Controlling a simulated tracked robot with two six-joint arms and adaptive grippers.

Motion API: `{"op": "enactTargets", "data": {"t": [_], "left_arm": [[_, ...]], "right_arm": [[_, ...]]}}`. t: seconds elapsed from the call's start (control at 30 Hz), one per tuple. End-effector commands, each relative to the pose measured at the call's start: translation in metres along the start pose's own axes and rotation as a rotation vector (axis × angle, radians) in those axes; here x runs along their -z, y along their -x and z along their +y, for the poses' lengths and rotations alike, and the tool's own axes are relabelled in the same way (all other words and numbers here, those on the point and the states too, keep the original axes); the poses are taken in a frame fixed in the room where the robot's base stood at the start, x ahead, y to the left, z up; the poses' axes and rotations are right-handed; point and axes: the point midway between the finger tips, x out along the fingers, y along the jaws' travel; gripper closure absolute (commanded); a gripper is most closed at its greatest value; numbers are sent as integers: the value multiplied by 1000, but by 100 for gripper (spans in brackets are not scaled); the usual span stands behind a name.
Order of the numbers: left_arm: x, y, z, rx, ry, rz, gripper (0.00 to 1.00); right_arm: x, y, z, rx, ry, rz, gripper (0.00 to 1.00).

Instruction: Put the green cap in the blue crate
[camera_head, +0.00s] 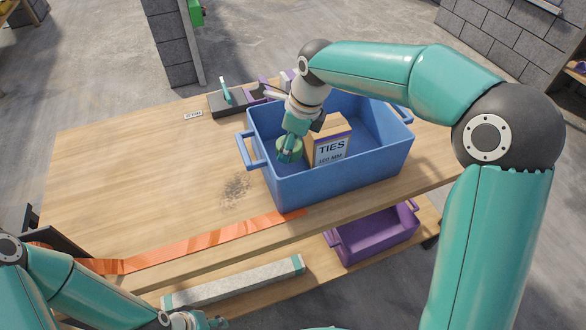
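The blue crate (330,190) stands on the wooden table, with a box marked TIES (332,150) inside it. The green cap (285,153) is at the crate's left part, within its opening as seen from here. My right gripper (291,147) comes down from above and appears shut on the cap. I cannot tell whether the cap touches the crate floor. My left gripper (205,321) is low at the bottom edge, partly cut off, far from the crate; its fingers are unclear.
Orange strapping (190,243) runs along the table's front edge. A purple crate (375,238) and a grey bar (235,282) are on the lower shelf. The table's left half (130,170) is mostly clear.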

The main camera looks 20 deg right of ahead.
Motion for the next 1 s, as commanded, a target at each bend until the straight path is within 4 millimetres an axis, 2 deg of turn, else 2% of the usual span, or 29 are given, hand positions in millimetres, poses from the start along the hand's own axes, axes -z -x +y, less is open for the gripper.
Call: {"op": "enactTargets", "data": {"t": [0.03,0.13,0.43,0.6,0.73,1.0], "left_arm": [[0,-1,0,0,0,0,60],[0,-1,0,0,0,0,60],[0,-2,-1,0,0,0,60],[0,-2,0,0,0,0,60],[0,-1,0,0,0,0,60],[0,-3,-1,0,0,0,60]], "right_arm": [[4,-14,2,-4,0,4,74],[9,-32,2,-2,0,3,74],[14,-57,3,-1,1,2,74],[21,-81,4,-2,0,3,74],[22,-90,4,0,1,0,74],[23,-91,4,1,1,0,74]]}}
